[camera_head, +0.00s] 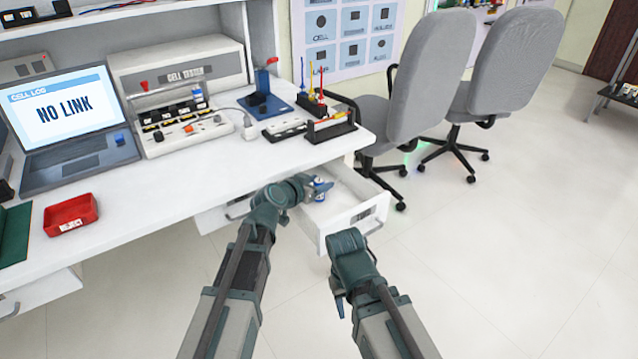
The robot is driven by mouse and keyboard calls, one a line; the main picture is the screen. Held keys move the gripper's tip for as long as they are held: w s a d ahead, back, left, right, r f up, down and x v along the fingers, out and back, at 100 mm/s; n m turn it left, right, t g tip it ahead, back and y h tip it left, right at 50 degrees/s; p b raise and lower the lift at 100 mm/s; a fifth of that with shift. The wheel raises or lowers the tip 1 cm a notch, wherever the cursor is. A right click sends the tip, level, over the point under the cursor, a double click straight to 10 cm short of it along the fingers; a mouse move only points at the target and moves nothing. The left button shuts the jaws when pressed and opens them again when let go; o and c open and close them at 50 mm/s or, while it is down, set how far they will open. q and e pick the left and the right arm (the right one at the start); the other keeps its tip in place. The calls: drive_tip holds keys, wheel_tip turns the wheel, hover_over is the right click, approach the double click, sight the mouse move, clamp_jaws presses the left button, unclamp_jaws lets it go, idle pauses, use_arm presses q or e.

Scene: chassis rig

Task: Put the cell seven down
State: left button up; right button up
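A small blue-and-white cell (320,196) shows at the fingers of my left gripper (319,187), above the open drawer. One finger crosses the cell's middle, and the gripper looks shut on it. I cannot read a number on the cell. The open white drawer (345,222) is pulled out under the right end of the desk; the cell is within its outline, and I cannot tell whether it touches the drawer floor. My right gripper (340,303) hangs low in front of the drawer, apart from it, its fingers mostly hidden by my arm.
A cell tester (178,75) with several cells in a tray (185,125) stands on the desk. A laptop (72,125) reads NO LINK. A red reject tray (70,214) is at left. A blue stand (265,105) and tool racks sit at right. Grey chairs (430,80) stand beyond the drawer.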

use_arm(q)
drive_tip(key=shift+o, duration=0.5)
drive_tip(key=shift+r, duration=0.25)
drive_tip(key=p+v, duration=0.5)
drive_tip(key=v, duration=0.7)
drive_tip(key=shift+a+f, duration=0.1)
drive_tip(key=shift+s, duration=0.1)
